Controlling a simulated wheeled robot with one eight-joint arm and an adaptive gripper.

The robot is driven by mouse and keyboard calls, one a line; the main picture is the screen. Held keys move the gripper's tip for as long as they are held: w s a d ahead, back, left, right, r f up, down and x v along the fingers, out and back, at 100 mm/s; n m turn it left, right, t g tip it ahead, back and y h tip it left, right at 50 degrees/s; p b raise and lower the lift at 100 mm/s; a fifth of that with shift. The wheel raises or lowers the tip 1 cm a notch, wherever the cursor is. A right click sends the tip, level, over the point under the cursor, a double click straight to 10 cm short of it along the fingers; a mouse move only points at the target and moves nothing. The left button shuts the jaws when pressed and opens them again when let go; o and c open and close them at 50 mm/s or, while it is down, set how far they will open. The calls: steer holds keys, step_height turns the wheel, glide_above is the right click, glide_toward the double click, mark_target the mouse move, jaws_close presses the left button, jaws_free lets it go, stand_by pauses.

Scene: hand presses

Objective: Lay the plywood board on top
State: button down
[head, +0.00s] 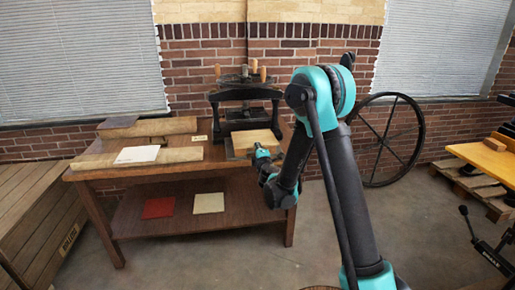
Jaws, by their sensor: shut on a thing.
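A light plywood board (252,138) shows at the right end of the wooden table, just in front of the black hand press. My gripper (261,150) is at the board's near edge and is shut on it. The fingertips are small and partly hidden, so the exact grip is unclear. The black press (245,98) stands at the back of the table with its wooden handles on top. I cannot tell whether the board touches anything under it.
On the table (190,170), a white sheet (137,154) lies on a long pale board (95,161), left of the press. A red square (158,207) and a cream square (208,203) lie on the lower shelf. A spoked wheel (388,140) leans by the wall at right.

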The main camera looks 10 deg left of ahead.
stand_by(0.8)
steer(key=c, duration=1.6)
jaws_free()
steer(key=shift+o, duration=1.2)
steer(key=shift+s, duration=0.15)
steer(key=v, duration=0.6)
steer(key=shift+s+d+f, duration=0.1)
steer(key=shift+d, duration=0.05)
